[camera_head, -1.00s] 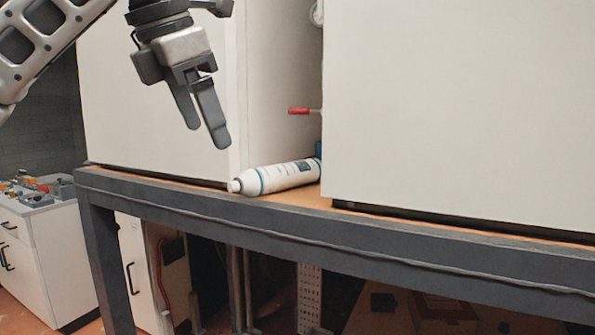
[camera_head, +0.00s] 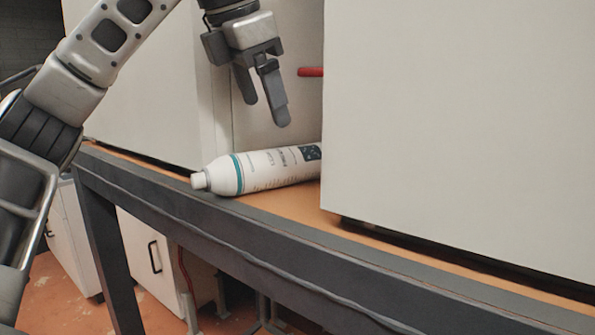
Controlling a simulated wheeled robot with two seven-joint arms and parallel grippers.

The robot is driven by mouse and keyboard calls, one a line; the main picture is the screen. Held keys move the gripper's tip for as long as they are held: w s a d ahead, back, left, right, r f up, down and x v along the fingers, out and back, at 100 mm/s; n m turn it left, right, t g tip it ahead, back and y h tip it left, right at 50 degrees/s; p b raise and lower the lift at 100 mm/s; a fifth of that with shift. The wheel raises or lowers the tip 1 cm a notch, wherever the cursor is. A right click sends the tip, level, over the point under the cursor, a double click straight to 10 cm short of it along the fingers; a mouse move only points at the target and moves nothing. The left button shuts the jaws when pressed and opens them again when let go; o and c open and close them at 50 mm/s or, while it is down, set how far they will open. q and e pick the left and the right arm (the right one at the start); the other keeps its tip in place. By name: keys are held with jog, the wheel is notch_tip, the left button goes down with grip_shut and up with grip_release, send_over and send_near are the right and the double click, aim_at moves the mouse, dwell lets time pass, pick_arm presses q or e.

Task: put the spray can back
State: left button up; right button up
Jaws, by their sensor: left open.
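The white spray can (camera_head: 262,170) with a teal band lies on its side on the orange-brown bench top (camera_head: 300,205). It lies in the gap between two large white cabinets, its white cap pointing left near the bench's front edge. Its far end is hidden behind the right cabinet. My left gripper (camera_head: 267,110) is open and empty, pointing down above the can and apart from it. My right gripper is not in view.
The left white cabinet (camera_head: 140,80) and the right white cabinet (camera_head: 460,120) flank the narrow gap. A red handle (camera_head: 311,72) shows in the gap. The dark metal bench frame (camera_head: 260,245) runs along the front. A white drawer unit (camera_head: 72,235) stands at lower left.

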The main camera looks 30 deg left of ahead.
aim_at(281, 149)
pick_arm(q)
jog(key=b+x, duration=0.1)
jog(key=x, duration=0.5)
jog(key=shift+w, duration=0.1)
jog(key=x, duration=0.5)
jog(key=shift+d, duration=0.15)
jog(key=shift+r, duration=0.1)
jog(key=c, duration=1.3)
